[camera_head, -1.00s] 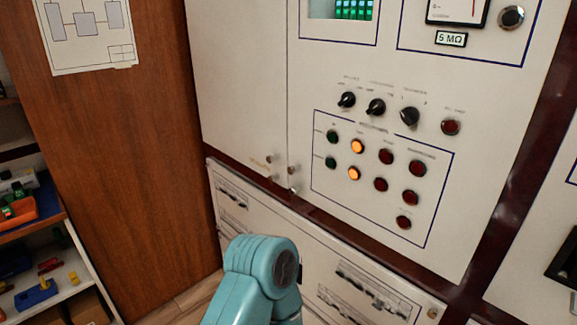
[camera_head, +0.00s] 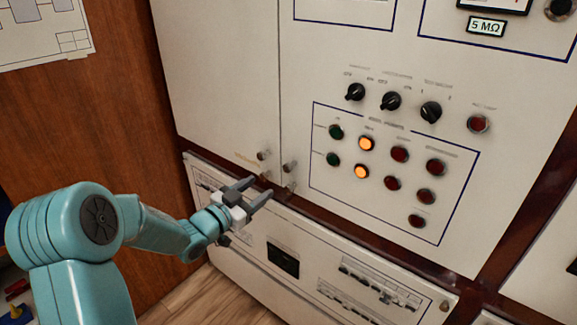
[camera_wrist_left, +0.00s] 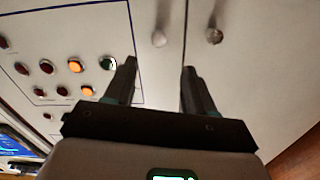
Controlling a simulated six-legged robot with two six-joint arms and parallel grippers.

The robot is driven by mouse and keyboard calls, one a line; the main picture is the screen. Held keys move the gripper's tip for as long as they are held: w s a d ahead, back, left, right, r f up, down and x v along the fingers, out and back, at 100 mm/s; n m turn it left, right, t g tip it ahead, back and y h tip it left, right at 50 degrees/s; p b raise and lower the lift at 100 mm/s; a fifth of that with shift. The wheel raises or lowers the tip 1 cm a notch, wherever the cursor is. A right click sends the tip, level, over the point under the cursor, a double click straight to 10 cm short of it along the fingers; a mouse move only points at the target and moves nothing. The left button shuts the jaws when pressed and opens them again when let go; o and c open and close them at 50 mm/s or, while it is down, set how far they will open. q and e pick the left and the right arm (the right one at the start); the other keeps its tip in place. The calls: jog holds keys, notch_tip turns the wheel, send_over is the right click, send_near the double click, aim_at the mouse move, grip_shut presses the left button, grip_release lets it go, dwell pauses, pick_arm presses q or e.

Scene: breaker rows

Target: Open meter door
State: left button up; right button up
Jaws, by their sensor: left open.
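The meter door (camera_head: 330,60) is the light panel with the meter (camera_head: 495,4) at its top right; it looks shut. A small knob (camera_head: 289,166) sits at its lower left, beside the seam. It also shows in the left wrist view (camera_wrist_left: 159,38), above the gap between my fingers. A second knob (camera_head: 263,155) is on the panel left of the seam. My left gripper (camera_head: 257,190) is open and empty, just below the two knobs, with its fingers pointing towards the cabinet. I cannot tell any contact with the knob. My right gripper is not in view.
Black rotary switches (camera_head: 391,101) and several lit and dark buttons (camera_head: 367,143) are on the meter door. A lower panel (camera_head: 310,262) with a dark handle recess (camera_head: 283,260) lies beneath. A brown wooden wall (camera_head: 90,120) stands to the left.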

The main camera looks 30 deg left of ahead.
aim_at(286, 169)
pick_arm(q)
jog(key=w+p, duration=0.1)
jog(key=w, duration=0.2)
jog(key=w+d+p, duration=0.1)
jog(key=w, duration=0.7)
jog(key=shift+w+d+r+p, duration=0.1)
jog(key=shift+d+p, duration=0.1)
jog(key=shift+p, duration=0.2)
jog(key=shift+w, duration=0.8)
grip_shut()
